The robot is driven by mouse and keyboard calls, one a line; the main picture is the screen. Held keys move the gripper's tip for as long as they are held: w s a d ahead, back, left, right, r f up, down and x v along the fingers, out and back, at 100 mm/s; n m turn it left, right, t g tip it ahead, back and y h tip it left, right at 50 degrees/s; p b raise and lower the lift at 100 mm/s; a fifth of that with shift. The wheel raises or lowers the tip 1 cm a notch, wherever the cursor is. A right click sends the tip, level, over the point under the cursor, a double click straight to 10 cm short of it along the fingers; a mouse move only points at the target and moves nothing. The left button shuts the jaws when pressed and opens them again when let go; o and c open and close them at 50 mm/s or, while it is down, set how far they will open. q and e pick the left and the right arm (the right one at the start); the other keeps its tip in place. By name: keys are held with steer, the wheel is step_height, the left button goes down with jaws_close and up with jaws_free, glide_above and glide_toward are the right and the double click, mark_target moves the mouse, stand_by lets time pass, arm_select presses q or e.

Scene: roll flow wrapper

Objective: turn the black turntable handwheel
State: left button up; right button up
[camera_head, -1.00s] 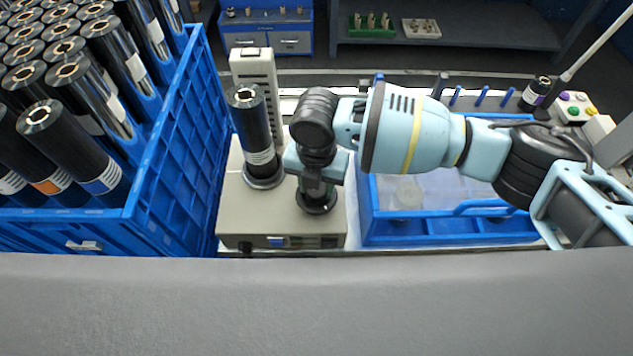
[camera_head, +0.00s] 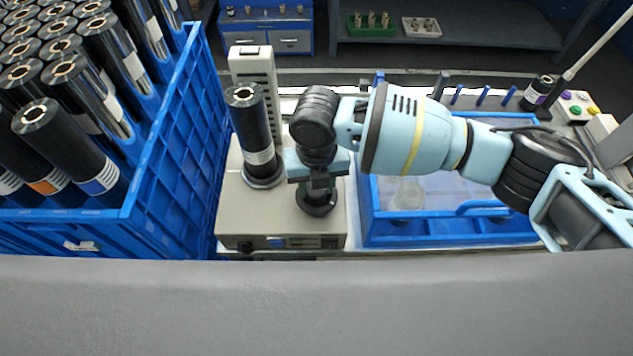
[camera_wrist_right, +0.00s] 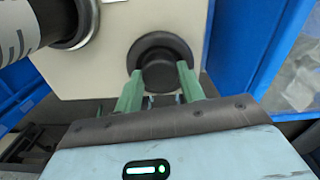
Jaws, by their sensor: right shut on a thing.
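The black turntable handwheel (camera_head: 316,207) stands on the front right of the beige machine (camera_head: 236,222), partly hidden under my right gripper in the head view. In the right wrist view the handwheel (camera_wrist_right: 160,52) shows as a black disc with a raised hub. My right gripper (camera_head: 317,190) points down on it; its green fingers (camera_wrist_right: 158,84) sit on either side of the hub and are shut on it. A black roll (camera_head: 254,135) with a white label stands upright on the turntable (camera_head: 263,182), left of the handwheel. My left gripper is out of view.
A blue crate (camera_head: 185,140) full of black rolls stands close on the left. A blue tray (camera_head: 450,238) with a clear bottom lies right of the machine, under my right arm. A button box (camera_head: 577,107) stands at the far right.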

steer(key=o, duration=1)
steer(key=shift+r, duration=3.95)
